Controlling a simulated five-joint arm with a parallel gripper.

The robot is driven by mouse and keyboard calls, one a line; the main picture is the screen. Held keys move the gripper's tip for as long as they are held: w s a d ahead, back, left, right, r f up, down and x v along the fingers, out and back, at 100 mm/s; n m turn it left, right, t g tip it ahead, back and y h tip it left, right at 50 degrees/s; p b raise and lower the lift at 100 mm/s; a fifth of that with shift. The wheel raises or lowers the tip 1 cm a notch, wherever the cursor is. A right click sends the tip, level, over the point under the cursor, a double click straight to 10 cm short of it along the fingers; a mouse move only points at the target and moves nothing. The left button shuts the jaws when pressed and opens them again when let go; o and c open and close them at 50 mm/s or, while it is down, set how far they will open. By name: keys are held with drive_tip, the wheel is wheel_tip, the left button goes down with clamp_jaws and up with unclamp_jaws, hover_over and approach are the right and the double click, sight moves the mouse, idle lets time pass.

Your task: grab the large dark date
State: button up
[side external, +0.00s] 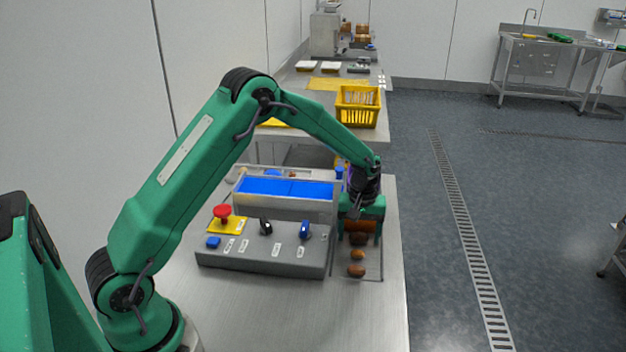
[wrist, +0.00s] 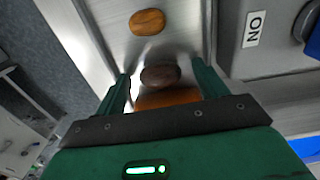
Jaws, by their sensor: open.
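A dark brown date (wrist: 160,75) lies on the metal tray between the tips of my gripper's fingers in the wrist view. It also shows in the side external view as a dark lump (side external: 358,239) just below my gripper. My gripper (side external: 360,240) is open, pointing down over the row of dates, one green finger on each side. In the wrist view my gripper (wrist: 160,72) shows a gap between each finger and the dark date. Whether the fingers touch the tray cannot be told.
An orange-brown date (wrist: 165,98) lies right beside the dark one, partly hidden by my gripper. A lighter date (wrist: 147,22) and a brown date (side external: 356,270) lie further along the tray. A grey control box (side external: 262,255) with knobs stands close to the left.

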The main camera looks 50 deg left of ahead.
sight(360, 233)
drive_tip(key=c, duration=0.8)
drive_tip(key=shift+r, duration=0.1)
drive_tip(key=shift+r, duration=0.4)
wheel_tip(360, 233, up, 3)
drive_tip(key=shift+r, duration=0.1)
drive_tip(key=s+d+r, duration=0.2)
drive_tip(key=d, duration=0.1)
drive_tip(key=s+d+r, duration=0.1)
drive_tip(key=d+r, duration=0.1)
drive_tip(key=d, duration=0.2)
drive_tip(key=s+d+r, duration=0.2)
drive_tip(key=d+r, duration=0.1)
drive_tip(key=shift+s+d, duration=0.15)
drive_tip(key=shift+s, duration=0.2)
drive_tip(key=shift+f, duration=0.1)
